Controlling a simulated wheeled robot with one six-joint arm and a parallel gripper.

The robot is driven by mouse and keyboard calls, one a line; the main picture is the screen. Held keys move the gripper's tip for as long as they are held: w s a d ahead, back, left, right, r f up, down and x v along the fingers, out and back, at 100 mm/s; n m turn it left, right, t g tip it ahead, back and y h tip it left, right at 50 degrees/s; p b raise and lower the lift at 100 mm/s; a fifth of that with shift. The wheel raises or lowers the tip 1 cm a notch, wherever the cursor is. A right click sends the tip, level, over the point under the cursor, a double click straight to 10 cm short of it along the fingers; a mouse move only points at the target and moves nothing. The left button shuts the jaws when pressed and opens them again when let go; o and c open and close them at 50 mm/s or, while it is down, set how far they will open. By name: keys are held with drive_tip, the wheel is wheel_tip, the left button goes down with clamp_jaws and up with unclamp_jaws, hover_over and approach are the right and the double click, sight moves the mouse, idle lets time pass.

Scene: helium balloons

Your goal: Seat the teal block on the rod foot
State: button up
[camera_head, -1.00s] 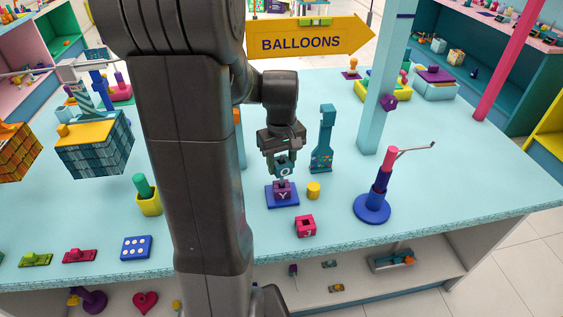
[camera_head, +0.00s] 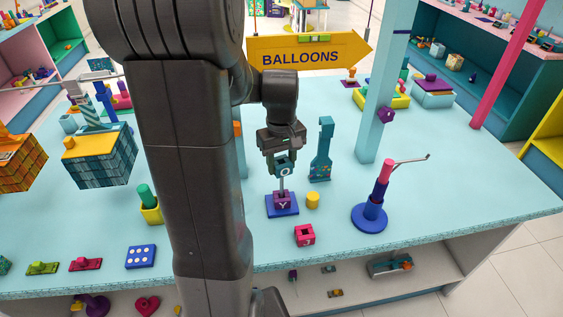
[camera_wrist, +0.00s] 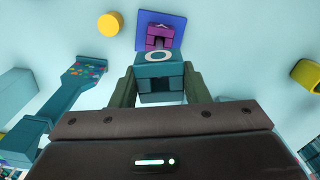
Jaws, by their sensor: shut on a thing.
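My gripper (camera_head: 283,160) is shut on the teal block (camera_head: 285,167), which bears a white letter O; the block also shows between the fingers in the wrist view (camera_wrist: 160,72). It is held above a purple block (camera_head: 282,201) marked Y, with a clear gap. The purple block sits on the square blue rod foot (camera_head: 270,208). A thin grey rod (camera_head: 282,187) shows between the two blocks. I cannot tell whether the rod passes into the teal block. In the wrist view the purple block (camera_wrist: 162,35) lies just beyond the teal block.
A teal upright (camera_head: 322,150) stands right of my gripper. A yellow cylinder (camera_head: 313,200) and a pink block (camera_head: 305,235) stand near the foot. A blue stand with a pink top and grey arm (camera_head: 372,215) is farther right. Much of the right tabletop is clear.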

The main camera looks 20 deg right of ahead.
sight(282, 180)
drive_tip(key=shift+r+p, duration=0.9)
drive_tip(key=shift+r, duration=0.4)
drive_tip(key=shift+d, duration=0.1)
drive_tip(key=shift+f+b, duration=3.45)
drive_tip(key=shift+f, duration=1.45)
drive_tip(key=shift+r, duration=0.15)
drive_tip(key=shift+r+p, duration=3.95)
drive_tip(key=shift+r, duration=0.85)
